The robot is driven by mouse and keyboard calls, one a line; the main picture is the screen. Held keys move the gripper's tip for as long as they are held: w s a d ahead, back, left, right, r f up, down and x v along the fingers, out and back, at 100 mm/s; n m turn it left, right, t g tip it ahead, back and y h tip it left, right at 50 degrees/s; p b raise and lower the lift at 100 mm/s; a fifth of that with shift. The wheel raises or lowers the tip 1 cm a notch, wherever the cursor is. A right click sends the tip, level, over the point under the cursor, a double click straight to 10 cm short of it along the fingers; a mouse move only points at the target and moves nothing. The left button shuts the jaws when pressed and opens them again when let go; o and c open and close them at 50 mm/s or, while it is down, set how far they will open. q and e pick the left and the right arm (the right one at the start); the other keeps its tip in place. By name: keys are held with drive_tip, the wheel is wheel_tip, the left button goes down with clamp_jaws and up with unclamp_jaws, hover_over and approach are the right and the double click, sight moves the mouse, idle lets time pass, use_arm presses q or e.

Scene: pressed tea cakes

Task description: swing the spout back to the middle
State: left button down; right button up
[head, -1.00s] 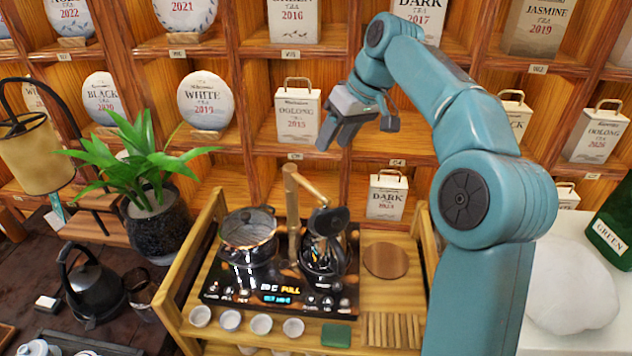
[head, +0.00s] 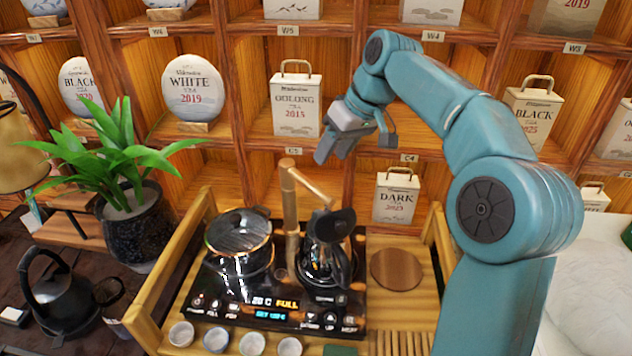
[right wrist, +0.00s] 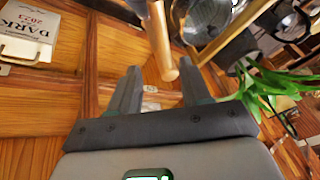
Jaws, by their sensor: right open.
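The copper-coloured spout (head: 312,188) runs from the top of an upright post (head: 291,215) down to the right. Its tip is above the dark glass kettle (head: 325,250), on the right of the black hob (head: 270,310). A lidded glass pot (head: 240,250) stands left of the post. My right gripper (head: 322,157) is open and empty, apart from the spout and above it in the picture. My left gripper is out of view.
Shelves with tea tins, including the dark tin (head: 396,198), stand behind. The wooden stand's rails (head: 165,280) flank the hob. A potted plant (head: 135,225) and a black kettle (head: 62,300) are at left. Small white cups (head: 215,340) line the front. A round wooden coaster (head: 396,270) lies bare.

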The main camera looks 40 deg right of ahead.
sight(313, 183)
drive_tip(key=x, duration=0.9)
drive_tip(key=shift+w+a+b, duration=0.1)
drive_tip(key=shift+b, duration=0.25)
drive_tip(key=shift+a, duration=0.15)
drive_tip(key=shift+s, duration=0.2)
drive_tip(key=shift+w, duration=0.1)
drive_tip(key=shift+w+f, duration=0.1)
drive_tip(key=c, duration=0.5)
clamp_jaws()
